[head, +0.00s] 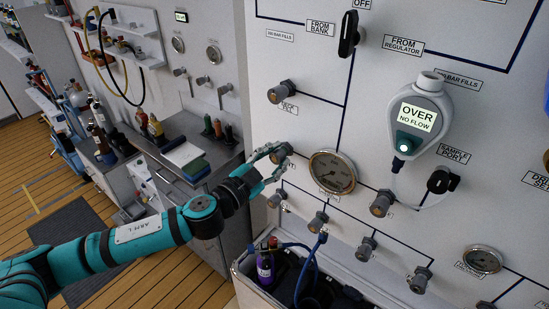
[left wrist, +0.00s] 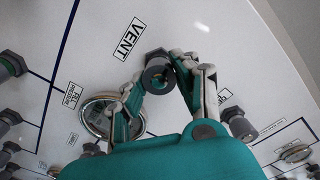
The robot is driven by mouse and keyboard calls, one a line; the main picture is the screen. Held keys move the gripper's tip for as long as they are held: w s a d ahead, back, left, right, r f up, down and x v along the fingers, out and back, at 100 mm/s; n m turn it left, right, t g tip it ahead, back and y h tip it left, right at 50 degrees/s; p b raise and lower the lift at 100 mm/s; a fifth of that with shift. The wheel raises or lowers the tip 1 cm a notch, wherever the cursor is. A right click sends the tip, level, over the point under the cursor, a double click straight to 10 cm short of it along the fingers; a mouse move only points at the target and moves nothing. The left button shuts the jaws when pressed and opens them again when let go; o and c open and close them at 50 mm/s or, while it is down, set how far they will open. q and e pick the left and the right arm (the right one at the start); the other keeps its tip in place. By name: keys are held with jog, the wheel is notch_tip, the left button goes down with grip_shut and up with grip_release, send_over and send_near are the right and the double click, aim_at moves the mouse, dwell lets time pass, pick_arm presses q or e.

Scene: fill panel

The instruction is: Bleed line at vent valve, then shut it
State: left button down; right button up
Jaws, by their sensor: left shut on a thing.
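The vent valve is a dark grey round knob (left wrist: 157,76) on the white panel, beside the label VENT (left wrist: 129,38) in the left wrist view. My left gripper (left wrist: 160,72) is shut on this knob, with a finger on each side of it. In the head view my teal left arm reaches in from the left and the gripper (head: 274,155) sits at the knob (head: 284,152), hiding part of it. The fill pressure gauge (head: 332,172) is just right of the gripper. My right gripper does not show.
A gas analyser (head: 418,112) reads OVER, NO FLOW. Several other grey knobs, such as one at the upper left (head: 281,92), stick out of the panel. Below, an open bin (head: 262,290) holds a purple cylinder (head: 265,263) and blue hose. A workbench (head: 170,140) stands left.

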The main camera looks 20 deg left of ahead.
pick_arm(q)
jog(key=m, duration=0.5)
jog(key=shift+m+p, duration=0.3)
jog(key=shift+p, duration=0.1)
jog(key=m+p, duration=0.1)
jog(key=m, duration=0.3)
jog(key=shift+d+f+m, duration=0.1)
jog(key=shift+m, duration=0.2)
jog(key=m+p, duration=0.1)
jog(key=m, duration=0.4)
jog(key=shift+f, duration=0.1)
jog(key=shift+f+m+p, duration=0.15)
jog(key=shift+m+p, duration=0.45)
jog(key=shift+m, duration=1.6)
jog(key=c, duration=1)
grip_release()
jog(key=shift+o, duration=0.2)
jog(key=shift+s, duration=0.1)
jog(key=v, duration=1.2)
